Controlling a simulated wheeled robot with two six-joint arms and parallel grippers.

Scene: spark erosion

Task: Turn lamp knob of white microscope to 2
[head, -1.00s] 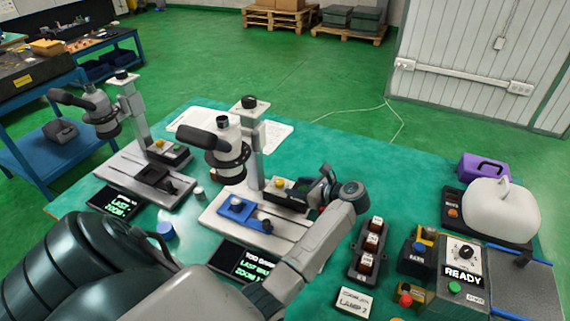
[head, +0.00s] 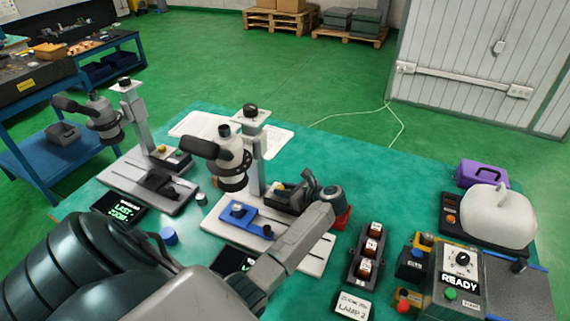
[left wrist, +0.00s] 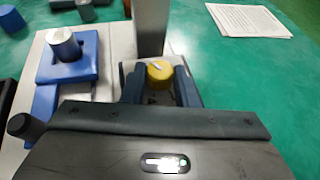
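The white microscope (head: 232,168) stands mid-table on a pale base (head: 318,256) with a blue stage piece (head: 236,214). Its yellow lamp knob (left wrist: 158,71) with a pale pointer line shows in the left wrist view, on a dark box at the foot of the column. My left gripper (left wrist: 160,86) is open, with one dark blue finger on each side of the knob. I cannot tell whether the fingers touch it. My right gripper is not in view. A card (head: 352,307) reads LAMP 2.
A second, greyer microscope (head: 104,122) stands at the left. A switch block (head: 368,256), a READY control box (head: 460,275) and a white covered machine (head: 495,216) stand at the right. White paper (left wrist: 248,20) lies behind the column; the table beyond it is clear.

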